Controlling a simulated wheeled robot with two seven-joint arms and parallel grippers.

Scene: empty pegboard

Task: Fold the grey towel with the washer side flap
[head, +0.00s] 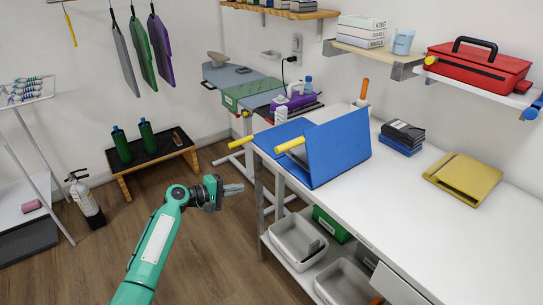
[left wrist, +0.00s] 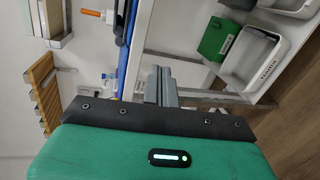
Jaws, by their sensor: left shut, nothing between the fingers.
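A blue folding board (head: 338,147) with yellow handles rests on the left end of the white worktable. One blue flap stands raised and tilted; another part (head: 283,134) lies low behind it. No grey towel shows on the board; the raised flap hides part of its surface. A grey item (head: 119,55) hangs on the back wall beside a green and a purple one; I cannot tell whether it is the towel. My left gripper (head: 236,189) is shut and empty, left of the table's end, apart from the board. It also shows in the left wrist view (left wrist: 160,84). My right gripper is out of view.
The white worktable (head: 440,225) holds dark and blue boxes (head: 402,137) and a yellow folded item (head: 463,180). Grey bins (head: 297,240) sit on the shelf below. A red toolbox (head: 478,70) stands on a wall shelf. Open floor surrounds my left arm.

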